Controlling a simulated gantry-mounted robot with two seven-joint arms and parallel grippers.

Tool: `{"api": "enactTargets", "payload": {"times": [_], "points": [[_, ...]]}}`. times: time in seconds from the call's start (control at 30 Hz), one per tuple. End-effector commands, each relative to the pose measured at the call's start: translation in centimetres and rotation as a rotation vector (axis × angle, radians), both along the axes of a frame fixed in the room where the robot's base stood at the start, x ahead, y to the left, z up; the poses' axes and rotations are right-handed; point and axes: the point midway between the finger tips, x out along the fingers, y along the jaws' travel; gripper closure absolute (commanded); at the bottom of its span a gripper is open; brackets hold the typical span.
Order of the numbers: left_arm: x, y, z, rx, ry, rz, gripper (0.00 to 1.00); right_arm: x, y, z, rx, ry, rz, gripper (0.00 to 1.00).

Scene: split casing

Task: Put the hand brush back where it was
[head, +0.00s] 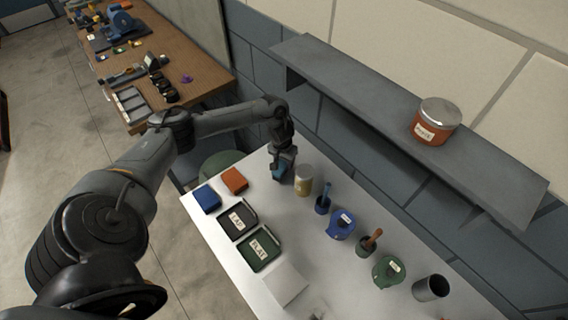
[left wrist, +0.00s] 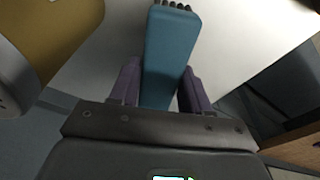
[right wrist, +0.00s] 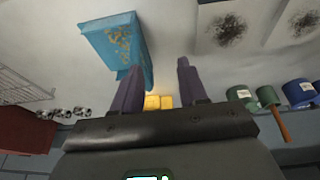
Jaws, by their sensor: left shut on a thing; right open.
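The hand brush (left wrist: 170,55) has a flat teal-blue body, with dark bristle tufts at its far end. My left gripper (left wrist: 158,92) is shut on it, with one purple finger on each side. In the head view the brush (head: 279,171) shows as a small blue piece under my left gripper (head: 282,160), over the far end of the white table. I cannot tell whether it touches the tabletop. My right gripper (right wrist: 157,88) is open and empty in the right wrist view. It is outside the head view.
A mustard tin (head: 304,182) stands right beside the brush. Blue and green pots and lids, a dark cup (head: 431,288) and two labelled trays (head: 260,249) are on the table (head: 335,275). A shelf (head: 365,98) holds an orange jar (head: 436,122).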

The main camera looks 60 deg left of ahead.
Motion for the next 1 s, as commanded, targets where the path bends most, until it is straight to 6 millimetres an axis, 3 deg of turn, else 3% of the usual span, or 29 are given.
{"api": "enactTargets", "payload": {"times": [0.1, 0.5, 0.53, 0.67, 1.0], "points": [[0.0, 0.03, -1.16, 0.001, 0.001, 0.0, 0.77, 0.02, -0.1, -0.16, -0.004, -0.001, 0.003, 0.57], [0.02, 0.01, -1.55, 0.0, -0.001, 0.001, 0.77, 0.08, -0.21, -0.09, -0.009, -0.002, 0.006, 0.57], [0.02, 0.02, -1.55, 0.0, -0.001, 0.001, 0.5, 0.08, -0.2, -0.1, -0.009, -0.002, 0.006, 0.57], [0.02, 0.03, -1.53, 0.001, -0.001, 0.0, 0.3, 0.09, -0.16, -0.09, -0.006, -0.003, 0.003, 0.57], [0.04, 0.04, -1.36, 0.001, -0.002, 0.0, 0.28, 0.11, 0.02, -0.09, 0.001, -0.002, -0.002, 0.57]]}}
